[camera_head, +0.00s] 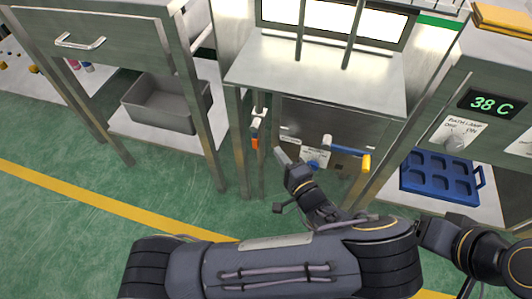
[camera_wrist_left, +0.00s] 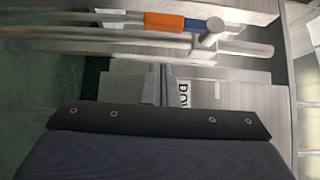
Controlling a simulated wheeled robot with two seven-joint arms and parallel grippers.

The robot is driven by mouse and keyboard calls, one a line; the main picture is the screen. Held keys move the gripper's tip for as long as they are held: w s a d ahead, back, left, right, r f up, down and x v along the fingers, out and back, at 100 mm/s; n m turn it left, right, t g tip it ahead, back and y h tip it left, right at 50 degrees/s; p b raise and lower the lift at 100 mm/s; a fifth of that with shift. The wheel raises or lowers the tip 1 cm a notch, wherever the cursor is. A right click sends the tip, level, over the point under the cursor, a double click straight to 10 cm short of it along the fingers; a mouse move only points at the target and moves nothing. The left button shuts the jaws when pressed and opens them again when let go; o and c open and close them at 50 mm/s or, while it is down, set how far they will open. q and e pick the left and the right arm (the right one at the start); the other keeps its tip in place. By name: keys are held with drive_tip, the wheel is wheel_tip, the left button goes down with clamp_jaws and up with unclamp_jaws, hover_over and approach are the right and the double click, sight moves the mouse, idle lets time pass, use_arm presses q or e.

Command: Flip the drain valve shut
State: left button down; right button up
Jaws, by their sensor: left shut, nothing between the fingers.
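My left gripper (camera_head: 281,157) is shut and empty in front of the steel cabinet under the bench. Its fingertips (camera_wrist_left: 161,86) are together in the left wrist view. A valve lever with an orange grip (camera_head: 255,142) hangs down from a pale fitting, just left of the gripper. In the left wrist view the orange grip (camera_wrist_left: 165,22), a blue section and a grey round pivot lie beyond the fingertips, apart from them. A second handle (camera_head: 365,161), yellow-ended, sits to the right. I cannot tell from labels which is the drain valve. My right gripper is out of view.
Steel legs (camera_head: 239,150) stand close on the left. A grey bin (camera_head: 165,103) is on the left shelf and a blue tray (camera_head: 440,175) on the right.

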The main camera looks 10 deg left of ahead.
sight(256, 134)
use_arm(q)
drive_tip(key=a, duration=0.1)
drive_tip(key=a+b, duration=0.1)
drive_tip(key=a, duration=0.2)
drive_tip(key=shift+w+a, duration=0.3)
drive_tip(key=shift+w, duration=0.05)
